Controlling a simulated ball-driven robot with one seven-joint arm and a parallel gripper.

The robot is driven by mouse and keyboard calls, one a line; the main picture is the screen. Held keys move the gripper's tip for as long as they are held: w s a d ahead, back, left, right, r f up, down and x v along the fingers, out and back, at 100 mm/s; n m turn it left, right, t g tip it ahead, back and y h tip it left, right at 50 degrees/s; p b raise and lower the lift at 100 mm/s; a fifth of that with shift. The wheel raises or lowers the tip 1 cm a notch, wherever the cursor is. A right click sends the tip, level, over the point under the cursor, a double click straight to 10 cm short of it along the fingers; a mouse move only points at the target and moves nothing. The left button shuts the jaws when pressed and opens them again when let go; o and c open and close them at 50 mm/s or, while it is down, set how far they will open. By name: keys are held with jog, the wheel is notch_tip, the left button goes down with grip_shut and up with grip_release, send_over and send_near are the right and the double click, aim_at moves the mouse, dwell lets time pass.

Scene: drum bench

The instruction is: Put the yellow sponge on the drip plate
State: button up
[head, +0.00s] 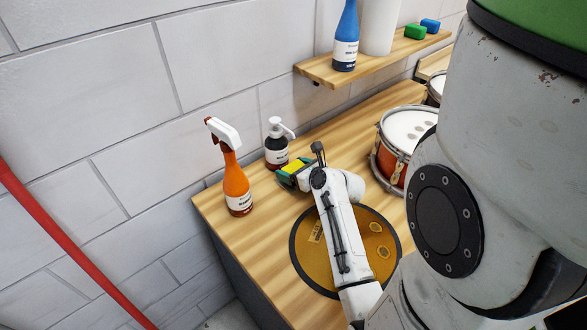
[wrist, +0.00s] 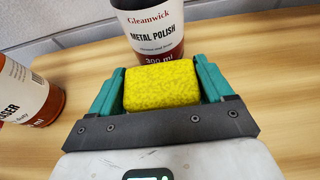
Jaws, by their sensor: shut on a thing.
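The yellow sponge (head: 295,166) is held between the teal fingers of my gripper (head: 289,174) near the back left of the bench. In the wrist view the sponge (wrist: 162,88) fills the gap between both fingers of my gripper (wrist: 158,80), which is shut on it. A round amber plate with a dark rim (head: 318,266), apparently the drip plate, lies on the bench nearer the front. My arm passes over it and hides its middle. Whether the sponge touches the bench cannot be told.
The metal polish bottle (head: 277,146) stands just behind the sponge, also in the wrist view (wrist: 153,28). An orange spray bottle (head: 235,175) stands left, near the bench edge. A drum (head: 391,166) stands right. A shelf (head: 378,62) overhangs the back.

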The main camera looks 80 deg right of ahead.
jog(key=shift+f, duration=0.15)
jog(key=o, duration=1)
jog(key=v, duration=1.2)
jog(key=shift+b, duration=0.35)
